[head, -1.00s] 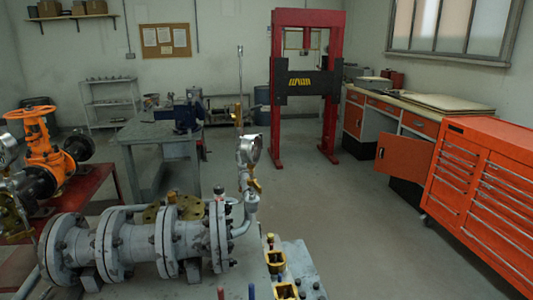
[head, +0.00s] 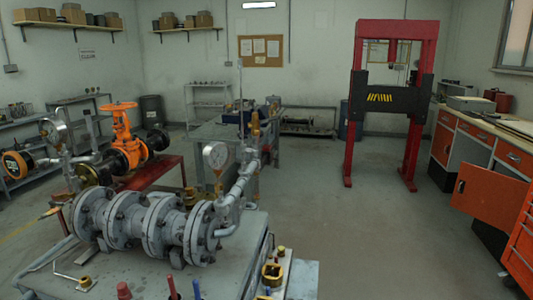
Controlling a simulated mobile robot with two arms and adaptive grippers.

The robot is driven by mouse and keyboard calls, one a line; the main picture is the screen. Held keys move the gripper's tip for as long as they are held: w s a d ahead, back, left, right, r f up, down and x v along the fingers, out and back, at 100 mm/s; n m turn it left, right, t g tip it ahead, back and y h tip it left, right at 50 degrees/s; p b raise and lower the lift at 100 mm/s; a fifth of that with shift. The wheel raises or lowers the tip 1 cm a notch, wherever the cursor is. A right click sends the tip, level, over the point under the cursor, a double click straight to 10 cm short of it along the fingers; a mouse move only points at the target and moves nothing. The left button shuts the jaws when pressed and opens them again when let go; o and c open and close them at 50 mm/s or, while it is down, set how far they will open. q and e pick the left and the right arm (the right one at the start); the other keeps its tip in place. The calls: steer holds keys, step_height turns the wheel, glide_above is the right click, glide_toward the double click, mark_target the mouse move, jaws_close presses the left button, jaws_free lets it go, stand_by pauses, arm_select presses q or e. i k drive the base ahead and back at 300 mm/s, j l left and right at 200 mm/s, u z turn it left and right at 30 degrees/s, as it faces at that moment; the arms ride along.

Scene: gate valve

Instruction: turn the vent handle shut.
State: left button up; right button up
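A grey flanged pipe assembly (head: 150,220) lies on a metal bench (head: 120,268) in the front left. A pressure gauge (head: 215,155) stands at its right end, beside a grey bent pipe (head: 238,190). Brass fittings (head: 255,128) show on an upright line behind that pipe. A second gauge (head: 54,131) stands at the left end, with pipework around it. A small yellow-tipped lever (head: 48,213) sticks out at the left. I cannot tell which small part is the vent handle, or how it is turned. Neither of my grippers is in view.
An orange handwheel valve (head: 122,135) sits on a red stand (head: 160,172) behind the assembly. Loose tools and a brass block (head: 271,273) lie at the bench front. A red press (head: 352,110) stands at the back right. An orange cabinet door (head: 490,195) hangs open. The middle floor is clear.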

mark_target(259, 151)
steer(key=l+u, duration=0.35)
steer(key=i+l+u, duration=0.15)
steer(key=l+u, duration=0.15)
steer(key=i+l+u, duration=0.15)
steer(key=l+u, duration=0.15)
steer(key=l, duration=0.15)
steer(key=l+u, duration=0.3)
steer(key=l, duration=0.15)
steer(key=i+l+u, duration=0.15)
steer(key=l, duration=1.45)
steer(key=l+u, duration=0.1)
steer(key=l, duration=1.5)
steer(key=i, duration=0.1)
